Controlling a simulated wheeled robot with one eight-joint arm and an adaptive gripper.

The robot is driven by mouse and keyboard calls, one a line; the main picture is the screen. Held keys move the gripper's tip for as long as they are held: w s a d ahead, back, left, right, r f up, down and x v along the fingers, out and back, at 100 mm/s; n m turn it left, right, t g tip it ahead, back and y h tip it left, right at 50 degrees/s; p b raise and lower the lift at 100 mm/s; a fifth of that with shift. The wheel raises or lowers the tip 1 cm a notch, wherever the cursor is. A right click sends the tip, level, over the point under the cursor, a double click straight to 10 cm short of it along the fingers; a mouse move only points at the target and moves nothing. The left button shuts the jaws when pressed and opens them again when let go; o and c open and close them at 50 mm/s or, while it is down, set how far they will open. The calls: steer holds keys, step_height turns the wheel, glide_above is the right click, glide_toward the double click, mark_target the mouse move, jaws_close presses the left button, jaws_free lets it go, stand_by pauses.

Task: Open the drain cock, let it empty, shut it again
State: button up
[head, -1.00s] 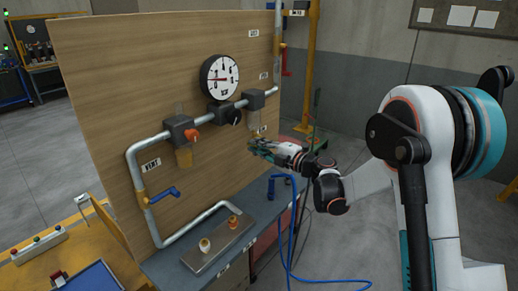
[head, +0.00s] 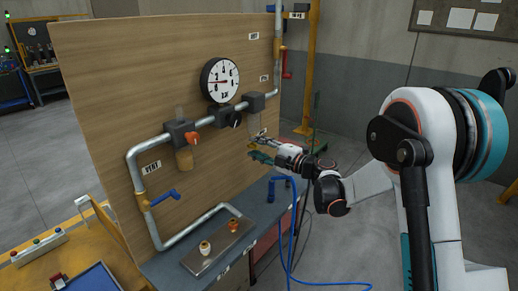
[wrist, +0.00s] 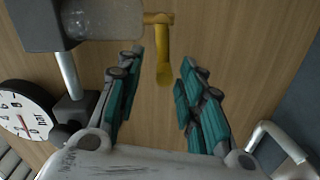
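The drain cock (wrist: 161,46) is a yellow T-shaped fitting with a lever, beside the grey translucent bowl (wrist: 103,18) at the top of the wrist view. My gripper (wrist: 158,66) is open, and the lever's lower end appears between its teal-padded fingertips with gaps on both sides. No contact shows. In the head view my gripper (head: 257,147) is just below the right-hand bowl (head: 254,122) on the panel. The cock itself is too small or hidden to make out there. I cannot tell the liquid level in the bowl.
The round gauge (head: 220,80) and pipe run sit on the wooden panel (head: 110,80). A blue-handled valve (head: 163,196) is lower left. A metal tray (head: 222,250) and blue hose (head: 291,235) are below.

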steer(key=v, duration=1.2)
steer(key=shift+s, duration=0.1)
